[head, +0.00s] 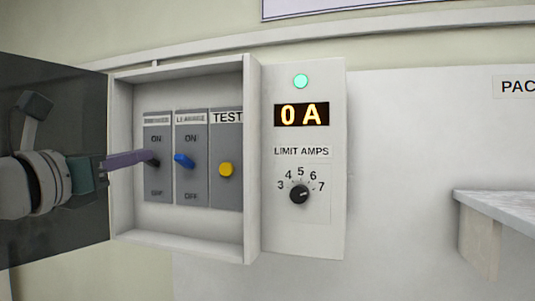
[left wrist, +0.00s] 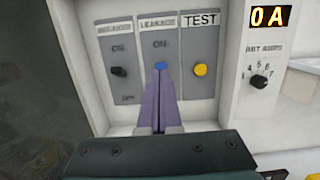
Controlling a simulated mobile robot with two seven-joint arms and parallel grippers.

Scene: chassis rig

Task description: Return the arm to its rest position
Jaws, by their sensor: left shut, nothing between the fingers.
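My left gripper (head: 152,157) comes in from the left in the head view. Its purple fingers are shut with nothing between them. In the head view the tips overlap the dark breaker lever on the leftmost switch panel. In the left wrist view the shut fingers (left wrist: 160,72) point at the blue leakage lever (left wrist: 161,66) and cover part of it; whether they touch it I cannot tell. The blue lever (head: 184,160) shows fully in the head view. The breaker lever (left wrist: 119,71) is clear of the fingers in the left wrist view. My right gripper is not in view.
An open wall box (head: 180,247) surrounds the switches, with a dark door (head: 60,85) swung out left, beside my arm. A shelf (head: 500,205) juts out right.

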